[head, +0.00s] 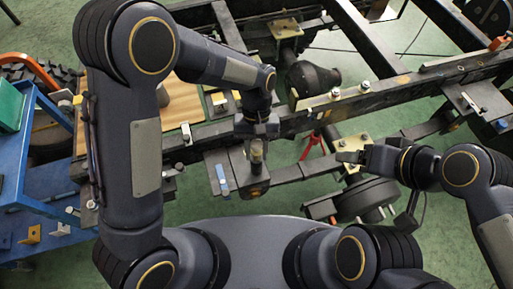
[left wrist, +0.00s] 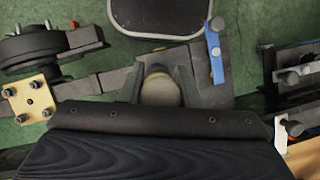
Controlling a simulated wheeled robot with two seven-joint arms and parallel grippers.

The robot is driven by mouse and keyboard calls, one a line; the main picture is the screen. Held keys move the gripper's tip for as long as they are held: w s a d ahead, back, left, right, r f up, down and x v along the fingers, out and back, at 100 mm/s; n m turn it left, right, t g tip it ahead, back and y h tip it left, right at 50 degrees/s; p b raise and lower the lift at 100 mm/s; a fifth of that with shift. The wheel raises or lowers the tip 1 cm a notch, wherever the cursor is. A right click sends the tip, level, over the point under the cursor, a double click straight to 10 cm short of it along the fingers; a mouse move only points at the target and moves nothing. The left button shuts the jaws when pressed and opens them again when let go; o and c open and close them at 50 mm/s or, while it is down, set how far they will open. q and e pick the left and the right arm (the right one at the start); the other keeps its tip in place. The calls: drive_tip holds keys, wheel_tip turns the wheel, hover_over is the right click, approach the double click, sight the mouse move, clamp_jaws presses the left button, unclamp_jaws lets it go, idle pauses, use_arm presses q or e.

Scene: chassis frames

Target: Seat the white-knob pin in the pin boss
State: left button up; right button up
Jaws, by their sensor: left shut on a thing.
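My left gripper (head: 257,146) reaches down over a dark bracket on the near side of the chassis rail. It is shut on the white-knob pin (head: 257,153), whose pale round top shows between the fingers. In the left wrist view the pale knob (left wrist: 160,90) sits between the dark fingers of the left gripper (left wrist: 160,78). The grey block under the fingers (head: 241,168) looks like the pin boss. The pin's shank is hidden, and I cannot tell how deep it sits. My right gripper (head: 347,157) is near a brass plate at the right, its finger gap unclear.
Other pale-knobbed pins (head: 364,87) stand on the rail. A blue cart (head: 40,180) is at the left.

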sight(256, 147)
use_arm(q)
drive_tip(key=shift+f+b, duration=0.9)
drive_tip(key=shift+f, duration=0.6)
drive_tip(key=shift+r, duration=0.1)
drive_tip(key=o, duration=1.2)
drive_tip(key=shift+r, duration=0.15)
drive_tip(key=shift+r+p, duration=1.3)
drive_tip(key=shift+r, duration=0.05)
drive_tip(key=shift+r, duration=0.1)
wheel_tip(256, 147, up, 5)
drive_tip(key=p, duration=0.4)
